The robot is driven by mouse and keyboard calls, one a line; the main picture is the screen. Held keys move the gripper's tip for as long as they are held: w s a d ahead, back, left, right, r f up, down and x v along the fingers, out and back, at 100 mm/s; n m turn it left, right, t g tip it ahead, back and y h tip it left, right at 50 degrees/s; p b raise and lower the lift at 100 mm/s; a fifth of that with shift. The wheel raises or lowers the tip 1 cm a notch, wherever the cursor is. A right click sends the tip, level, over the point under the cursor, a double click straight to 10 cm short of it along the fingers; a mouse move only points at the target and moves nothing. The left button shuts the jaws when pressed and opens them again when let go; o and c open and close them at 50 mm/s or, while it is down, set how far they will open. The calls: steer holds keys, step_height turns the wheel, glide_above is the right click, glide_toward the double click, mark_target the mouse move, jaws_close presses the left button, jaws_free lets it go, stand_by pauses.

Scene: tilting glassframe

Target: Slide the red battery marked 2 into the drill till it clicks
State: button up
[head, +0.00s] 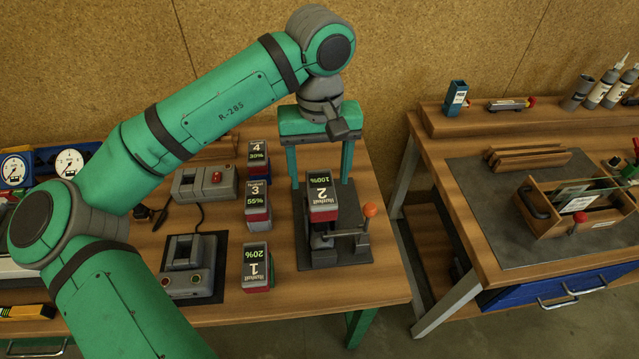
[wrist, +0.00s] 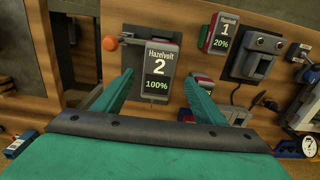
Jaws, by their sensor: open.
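The battery marked 2 (head: 321,190) has a dark top reading 100% and red sides. It sits raised on a dark holder (head: 322,232) on a black base plate, beside a lever with an orange knob (head: 370,210). I cannot clearly make out the drill or whether the battery is fully seated in anything. My gripper (head: 320,180) points down behind the battery, its fingers apart. In the wrist view, the battery (wrist: 157,65) shows between the open fingers (wrist: 158,78), with visible gaps at its sides. I see no grip on it.
Batteries marked 1 (head: 256,268), 3 (head: 257,205) and 4 (head: 257,158) stand in a row left of it. Grey chargers (head: 190,265) lie further left. A gap separates this bench from the right bench (head: 490,235), which holds a wooden tray (head: 555,221).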

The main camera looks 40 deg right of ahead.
steer(key=r, duration=0.5)
steer(key=shift+s+d+r, duration=0.2)
steer(key=shift+s+r, duration=0.05)
steer(key=shift+r, duration=0.05)
steer(key=shift+a+r, duration=0.1)
steer(key=shift+w, duration=0.15)
